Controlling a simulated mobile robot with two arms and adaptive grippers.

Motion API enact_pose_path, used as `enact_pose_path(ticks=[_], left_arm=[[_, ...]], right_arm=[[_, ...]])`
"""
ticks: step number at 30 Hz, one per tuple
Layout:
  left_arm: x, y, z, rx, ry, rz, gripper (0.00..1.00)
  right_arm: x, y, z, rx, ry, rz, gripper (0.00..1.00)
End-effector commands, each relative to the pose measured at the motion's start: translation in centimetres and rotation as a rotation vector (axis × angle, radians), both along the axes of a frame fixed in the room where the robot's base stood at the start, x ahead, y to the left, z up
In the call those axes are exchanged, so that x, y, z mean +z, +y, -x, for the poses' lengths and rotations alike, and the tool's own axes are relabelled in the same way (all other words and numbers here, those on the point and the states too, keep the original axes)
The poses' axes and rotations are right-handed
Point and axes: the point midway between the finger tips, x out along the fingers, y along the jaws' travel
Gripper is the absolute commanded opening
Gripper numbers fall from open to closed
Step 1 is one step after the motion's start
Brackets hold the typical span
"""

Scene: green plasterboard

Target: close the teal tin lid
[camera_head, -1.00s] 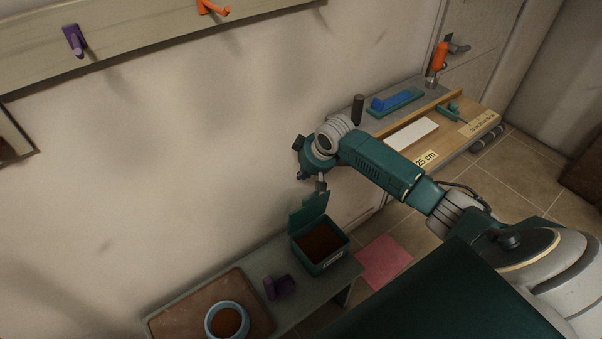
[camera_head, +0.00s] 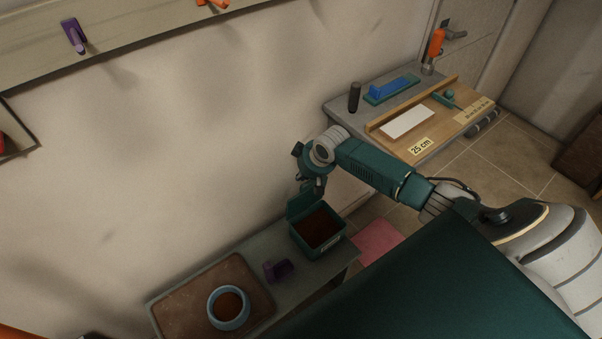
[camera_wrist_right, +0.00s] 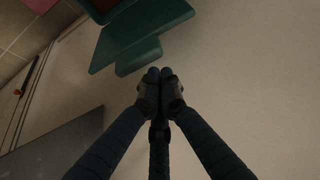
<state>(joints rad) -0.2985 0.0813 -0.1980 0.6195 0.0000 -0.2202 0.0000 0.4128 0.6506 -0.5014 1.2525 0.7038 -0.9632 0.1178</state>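The teal tin (camera_head: 327,251) stands on the low grey bench against the wall, with brown contents inside. Its lid (camera_head: 301,203) stands up open at the tin's wall side. My right gripper (camera_head: 319,190) is at the top edge of the lid and partly covers it. In the right wrist view the lid (camera_wrist_right: 140,32) is just beyond my shut fingertips (camera_wrist_right: 160,74); nothing shows between them. I cannot tell whether they touch the lid. My left gripper is not in view.
A purple scoop-like object (camera_head: 277,270) sits beside the tin, and a blue-rimmed bowl (camera_head: 213,306) stands on a brown board (camera_head: 171,309). A pink sheet (camera_head: 377,242) lies on the floor to the right. A higher workbench (camera_head: 341,104) with tools stands behind my right arm.

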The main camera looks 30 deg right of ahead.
Motion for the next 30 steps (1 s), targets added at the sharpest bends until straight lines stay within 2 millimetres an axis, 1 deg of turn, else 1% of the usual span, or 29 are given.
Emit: enact_pose_path(ticks=[6,14,20,23,27,30], left_arm=[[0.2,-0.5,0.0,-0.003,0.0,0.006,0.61],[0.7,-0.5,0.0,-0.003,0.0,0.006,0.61],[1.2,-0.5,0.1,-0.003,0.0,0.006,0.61],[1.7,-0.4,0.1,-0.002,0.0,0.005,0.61],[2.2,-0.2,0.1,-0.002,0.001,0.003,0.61],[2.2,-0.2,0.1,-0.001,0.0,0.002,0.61]], right_arm=[[-0.1,-0.1,0.4,0.0,-0.008,0.0,0.0],[0.0,-0.1,1.4,0.0,-0.059,-0.005,0.0],[-0.1,-0.3,2.6,-0.001,-0.106,-0.009,0.0],[-0.2,-0.3,3.7,0.001,-0.15,-0.011,0.0],[-0.8,-0.4,5.9,0.001,-0.241,-0.02,0.0],[-1.4,-0.5,7.5,-0.002,-0.322,-0.028,0.0]])
